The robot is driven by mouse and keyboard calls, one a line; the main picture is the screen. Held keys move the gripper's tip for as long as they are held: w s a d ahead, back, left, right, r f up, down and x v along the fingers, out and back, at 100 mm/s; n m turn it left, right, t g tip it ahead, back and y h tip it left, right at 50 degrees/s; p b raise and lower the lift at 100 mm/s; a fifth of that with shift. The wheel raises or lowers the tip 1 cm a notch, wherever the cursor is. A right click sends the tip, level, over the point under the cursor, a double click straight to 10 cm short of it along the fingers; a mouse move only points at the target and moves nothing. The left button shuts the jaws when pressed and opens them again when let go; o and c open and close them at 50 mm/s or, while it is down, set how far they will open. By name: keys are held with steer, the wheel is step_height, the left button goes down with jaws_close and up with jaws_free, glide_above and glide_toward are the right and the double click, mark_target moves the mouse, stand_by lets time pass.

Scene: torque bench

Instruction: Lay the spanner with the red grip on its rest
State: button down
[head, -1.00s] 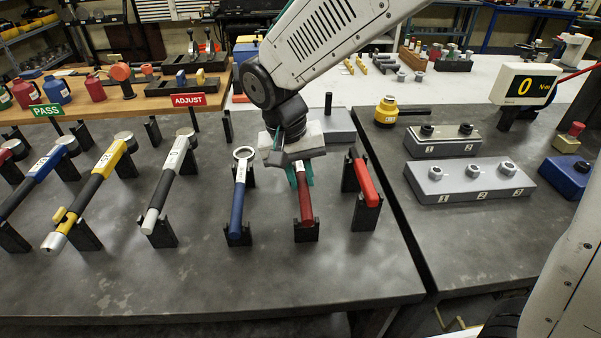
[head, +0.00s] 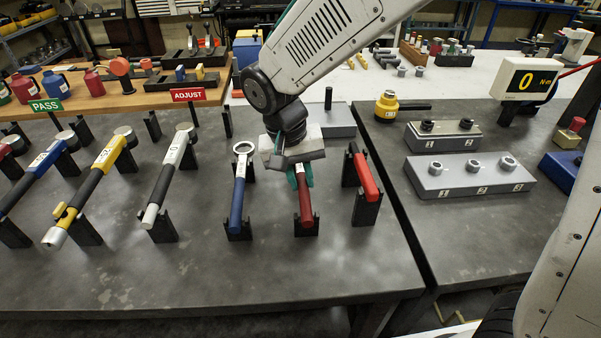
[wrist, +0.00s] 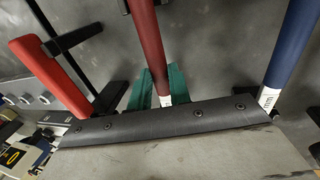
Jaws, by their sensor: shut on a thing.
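A spanner with a dark red grip (head: 305,207) lies at the middle of the bench, with its handle end at a black notched rest (head: 306,230). My gripper (head: 301,179) is over it, its teal fingers closed around the spanner. In the wrist view the dark red grip (wrist: 147,42) passes between the teal fingers (wrist: 158,88). The spanner's far end is hidden behind my gripper. I cannot tell whether it bears fully on the rest. A second, brighter red-gripped spanner (head: 366,178) lies on its own rest (head: 367,210) to the right.
A blue spanner (head: 237,200) lies on its rest close on the left. Grey, yellow and blue wrenches lie farther left. PASS (head: 45,106) and ADJUST (head: 188,95) signs stand behind. Grey socket blocks (head: 468,176) stand on the right bench. The bench front (head: 200,280) is clear.

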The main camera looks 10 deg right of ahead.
steer(key=shift+f, duration=0.1)
steer(key=c, duration=1.2)
jaws_free()
step_height(320, 180, up, 8)
steer(key=a, duration=0.1)
steer(key=shift+a+f, duration=0.15)
steer(key=shift+a, duration=0.1)
steer(key=s+d+r+y, duration=0.1)
steer(key=s+d+r, duration=0.1)
steer(key=s+d, duration=0.7)
steer(key=s+d+r+t+y, duration=0.1)
steer(key=s+d, duration=0.9)
steer(key=d, duration=0.3)
steer(key=shift+s+d+r, duration=0.15)
steer(key=shift+r, duration=0.25)
